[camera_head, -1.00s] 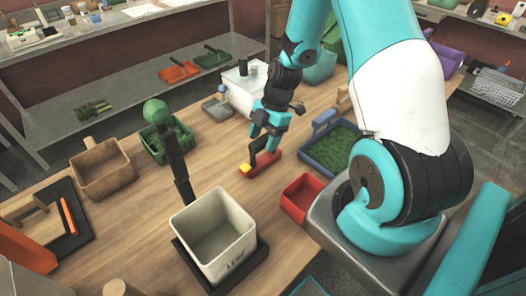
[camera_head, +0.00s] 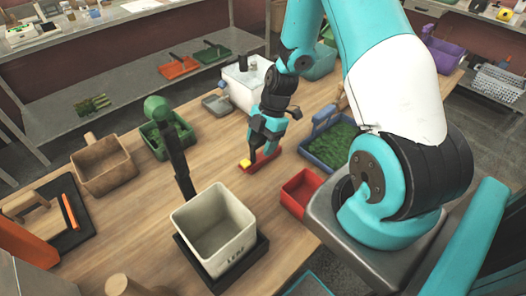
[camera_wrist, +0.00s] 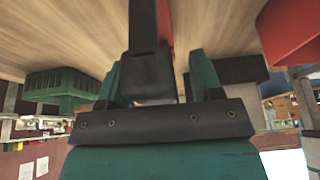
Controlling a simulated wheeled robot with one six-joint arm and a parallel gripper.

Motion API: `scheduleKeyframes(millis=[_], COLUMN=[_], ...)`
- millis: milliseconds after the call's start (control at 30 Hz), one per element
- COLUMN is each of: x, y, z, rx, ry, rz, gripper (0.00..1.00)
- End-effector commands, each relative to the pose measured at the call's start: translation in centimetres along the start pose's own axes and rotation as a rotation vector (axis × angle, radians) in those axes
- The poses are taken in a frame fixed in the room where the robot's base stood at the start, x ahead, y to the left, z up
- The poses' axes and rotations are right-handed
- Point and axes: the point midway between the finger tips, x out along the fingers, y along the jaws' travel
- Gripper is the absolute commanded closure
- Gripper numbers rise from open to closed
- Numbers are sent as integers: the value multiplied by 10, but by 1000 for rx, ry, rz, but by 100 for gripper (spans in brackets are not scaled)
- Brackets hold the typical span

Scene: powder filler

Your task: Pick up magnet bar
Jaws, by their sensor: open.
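The magnet bar, seen as a red bar with a yellow end (camera_head: 267,160), lies on the wooden table between the green tray and the blue tray. My gripper (camera_head: 259,140) is right over it, pointing down, with its fingers apart. In the wrist view the two teal fingers (camera_wrist: 155,80) stand on either side of a dark upright piece (camera_wrist: 150,60), with a strip of red (camera_wrist: 165,25) just beyond it. I cannot tell whether the fingers touch the dark piece. The bar's lower side is hidden.
A red bin (camera_head: 290,199) and a blue tray of green pieces (camera_head: 308,151) stand close on the right. A white box (camera_head: 237,90) is behind, a green bin (camera_head: 150,148) to the left. A cream container (camera_head: 218,262) stands in front. Bare table lies left of the bar.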

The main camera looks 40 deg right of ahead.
Motion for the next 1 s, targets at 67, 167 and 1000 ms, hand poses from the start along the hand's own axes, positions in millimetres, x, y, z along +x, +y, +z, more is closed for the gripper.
scheduleKeyframes(millis=[67, 167, 1000], x=[1, 1, -8], y=[0, 0, 0], z=[0, 0, -3], rx=[0, 0, 0], ry=[0, 0, 0], rz=[0, 0, 0], gripper=[40, 40, 100])
